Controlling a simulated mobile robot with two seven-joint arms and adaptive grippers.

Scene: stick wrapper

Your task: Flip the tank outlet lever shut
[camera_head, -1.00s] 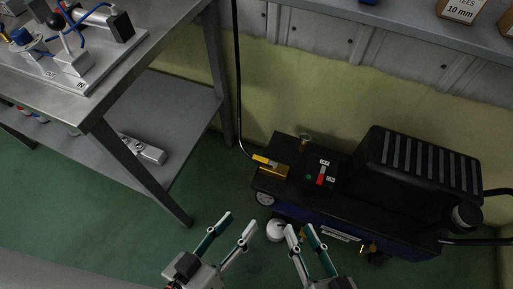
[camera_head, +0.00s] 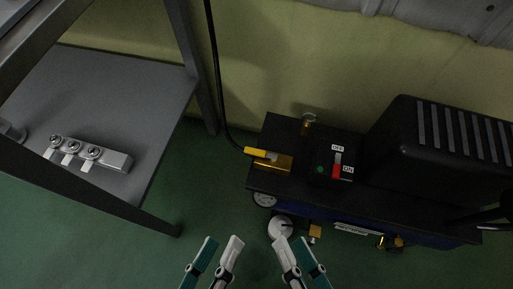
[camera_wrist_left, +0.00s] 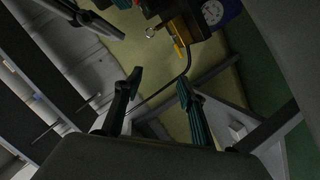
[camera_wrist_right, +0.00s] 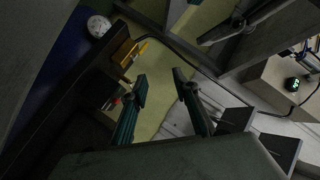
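The tank outlet is a brass valve block (camera_head: 283,164) on the left end of the black compressor (camera_head: 262,184). Its yellow lever (camera_head: 255,151) lies along the block, roughly in line with it, toward the black hose. Lever and block also show in the left wrist view, the lever (camera_wrist_left: 179,47) near the top, and in the right wrist view, the lever (camera_wrist_right: 138,48) at upper left. My left gripper (camera_head: 223,242) is open and empty, in front of the compressor. My right gripper (camera_head: 292,241) is open and empty to its right. Neither touches the lever.
A red switch (camera_head: 337,171) marked OFF and ON sits right of the valve. A black hose (camera_head: 217,90) rises behind it. A round gauge (camera_head: 280,228) is on the compressor's front. A metal shelf (camera_head: 110,95) with a leg stands left. Green floor between is clear.

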